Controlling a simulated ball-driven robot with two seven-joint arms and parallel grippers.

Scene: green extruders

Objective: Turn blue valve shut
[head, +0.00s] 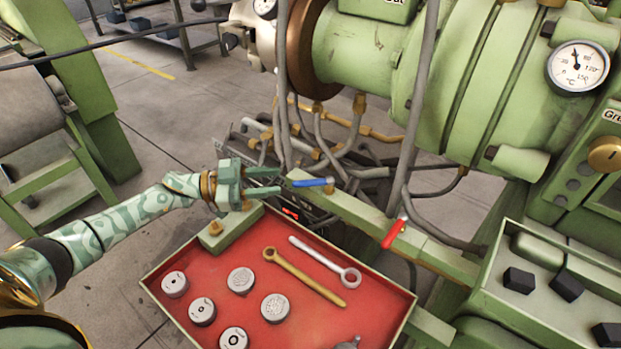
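The blue valve handle (313,182) lies nearly level on top of a green beam (360,214), above the far edge of the red tray. My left gripper (279,181) reaches in from the left, with its two green fingers pointing right at the blue handle. The fingers are apart with nothing between them. Their tips look just short of the handle's left end, though depth is hard to judge. My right gripper is not in view.
A red valve handle (394,233) sits further right along the beam. The red tray (230,250) below holds several round grey parts and two wrenches (305,277). Pipes and hoses (340,145) crowd behind the blue handle. A control box (490,295) stands at right.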

